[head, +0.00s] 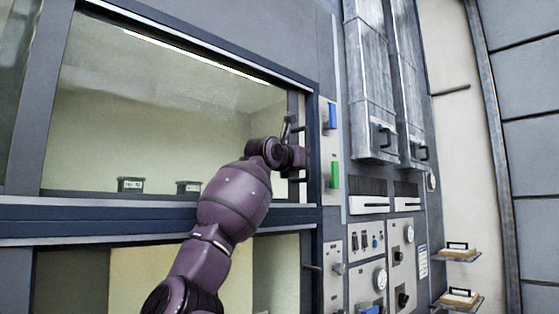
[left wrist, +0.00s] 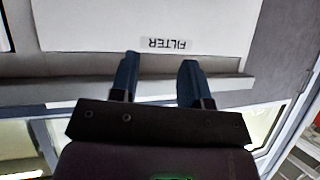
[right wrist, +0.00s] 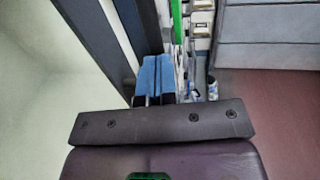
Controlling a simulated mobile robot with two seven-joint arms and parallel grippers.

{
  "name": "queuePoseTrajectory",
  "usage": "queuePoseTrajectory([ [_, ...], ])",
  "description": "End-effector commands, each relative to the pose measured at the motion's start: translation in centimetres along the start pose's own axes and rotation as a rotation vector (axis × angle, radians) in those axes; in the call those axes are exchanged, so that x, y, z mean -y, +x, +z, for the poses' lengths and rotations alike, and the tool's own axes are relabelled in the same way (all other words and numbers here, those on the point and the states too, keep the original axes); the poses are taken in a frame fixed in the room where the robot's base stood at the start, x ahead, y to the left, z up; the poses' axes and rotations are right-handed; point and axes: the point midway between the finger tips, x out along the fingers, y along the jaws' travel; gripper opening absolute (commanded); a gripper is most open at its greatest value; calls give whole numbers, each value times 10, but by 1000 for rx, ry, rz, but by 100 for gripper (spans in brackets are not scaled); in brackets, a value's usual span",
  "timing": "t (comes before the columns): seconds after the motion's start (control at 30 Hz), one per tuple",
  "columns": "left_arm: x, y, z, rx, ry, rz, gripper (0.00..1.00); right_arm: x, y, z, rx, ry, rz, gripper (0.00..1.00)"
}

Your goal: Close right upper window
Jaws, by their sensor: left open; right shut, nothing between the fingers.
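The upper window (head: 170,110) is a large framed opening in the head view, with a pale chamber behind it. Its dark right frame bar (head: 313,140) carries a dark handle (head: 302,128), partly hidden by my right gripper (head: 298,157). I cannot tell exactly how far the window stands open. In the right wrist view the right gripper (right wrist: 157,62) has its blue fingers together and empty, beside dark upright frame bars (right wrist: 97,40). My left gripper (left wrist: 158,65) is open and empty in the left wrist view, in front of a white panel labelled FILTER (left wrist: 180,44); the head view does not show it.
Right of the window, a panel holds a blue handle (head: 332,116) and a green handle (head: 334,175). Gauges and switches (head: 378,242) sit lower. Metal ducts (head: 370,90) stand above. Small labelled boxes (head: 130,185) are inside the window. Shelves (head: 456,256) stand at far right.

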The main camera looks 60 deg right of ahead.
Motion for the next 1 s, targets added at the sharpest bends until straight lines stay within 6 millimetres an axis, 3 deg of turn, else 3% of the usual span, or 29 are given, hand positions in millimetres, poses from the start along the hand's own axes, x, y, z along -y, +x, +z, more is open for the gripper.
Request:
queuePoseTrajectory([
  [0.1,0,0,-1,-1,1,0,43,6,24,1,-1,1,-1,0],
  [0.33,0,0,-1,-1,1,0,43,10,48,0,0,0,-1,0],
  [1.0,0,-2,6,12,-1,-1,43,9,50,1,2,1,-1,0],
])
